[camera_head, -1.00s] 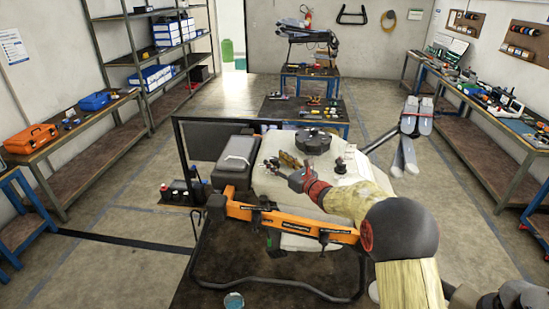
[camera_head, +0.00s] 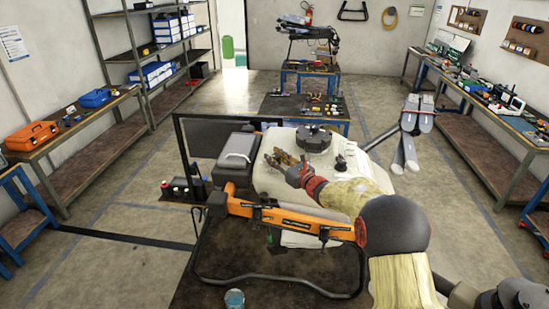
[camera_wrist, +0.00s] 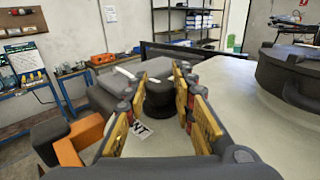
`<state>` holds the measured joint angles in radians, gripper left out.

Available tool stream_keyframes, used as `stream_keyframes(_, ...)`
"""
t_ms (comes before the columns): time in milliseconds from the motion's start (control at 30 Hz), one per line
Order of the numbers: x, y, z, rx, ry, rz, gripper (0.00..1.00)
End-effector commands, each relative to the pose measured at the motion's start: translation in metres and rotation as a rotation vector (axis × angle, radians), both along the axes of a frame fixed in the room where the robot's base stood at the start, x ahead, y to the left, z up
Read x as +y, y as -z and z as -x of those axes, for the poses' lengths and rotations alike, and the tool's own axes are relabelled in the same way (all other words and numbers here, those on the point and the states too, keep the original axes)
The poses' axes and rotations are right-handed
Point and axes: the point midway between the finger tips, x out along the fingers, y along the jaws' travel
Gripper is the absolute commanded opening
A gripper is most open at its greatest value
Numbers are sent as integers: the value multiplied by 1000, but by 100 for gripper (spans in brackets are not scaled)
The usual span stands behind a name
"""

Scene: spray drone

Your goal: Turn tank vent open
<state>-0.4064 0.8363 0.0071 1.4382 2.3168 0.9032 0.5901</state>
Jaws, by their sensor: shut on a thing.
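The spray drone's cream tank (camera_head: 268,186) lies in front of me. The tank vent is a round black cap (camera_wrist: 158,97) on its top, with a partly covered white label (camera_wrist: 140,130) beside it. My gripper (camera_head: 279,160) is over the left part of the tank top. In the wrist view my gripper (camera_wrist: 160,100) has its yellow-padded fingers on both sides of the vent cap, shut on it. In the head view the gripper hides the cap. How far the vent is turned cannot be told.
A large black lid (camera_head: 313,138) stands on the tank behind my gripper, and a small black knob (camera_head: 340,164) is to the right. A grey box (camera_head: 241,147) sits at the left, and an orange arm of the drone (camera_head: 290,218) crosses in front. Folded grey propellers (camera_head: 410,122) stick out right.

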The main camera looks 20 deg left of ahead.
Motion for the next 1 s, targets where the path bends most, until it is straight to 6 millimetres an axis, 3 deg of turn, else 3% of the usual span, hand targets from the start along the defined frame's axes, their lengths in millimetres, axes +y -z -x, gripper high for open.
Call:
stream_keyframes(300,0,0,0,0,0,0,0)
stream_keyframes(1000,1,1,-1,-9,174,-4,0)
